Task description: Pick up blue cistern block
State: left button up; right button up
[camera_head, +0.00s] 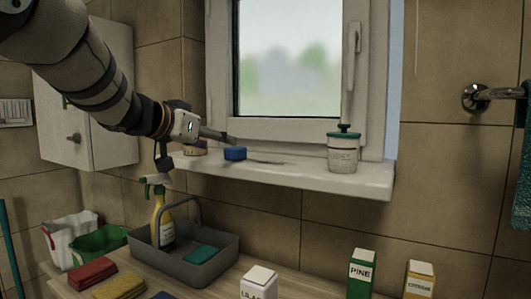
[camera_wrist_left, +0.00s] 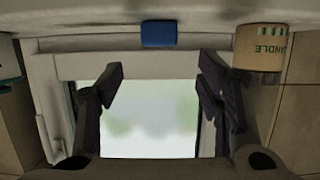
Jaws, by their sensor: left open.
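The blue cistern block (camera_head: 235,153) sits on the white window sill, below the window. It also shows in the left wrist view (camera_wrist_left: 158,33), near the top and roughly midway between my fingers in width. My left gripper (camera_head: 198,152) is open and empty, at the left part of the sill, with one finger just above and left of the block. In the left wrist view my two fingers (camera_wrist_left: 160,72) are spread apart, and the block lies beyond their tips, not between them. My right gripper is not in view.
A candle (camera_wrist_left: 262,47) stands beside the block, partly behind my gripper in the head view. A white jar with a green lid (camera_head: 343,152) stands on the sill (camera_head: 300,178) to the right. Below are a grey caddy (camera_head: 215,266) with a spray bottle (camera_head: 160,215), sponges and cartons.

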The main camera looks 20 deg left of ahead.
aim_at(234, 147)
pick_arm(q)
jog(key=shift+x, duration=1.05)
jog(key=x, duration=0.5)
jog(key=shift+f, duration=0.4)
jog(key=shift+r, duration=0.1)
jog(key=shift+c, duration=1.3)
jog(key=c, duration=1)
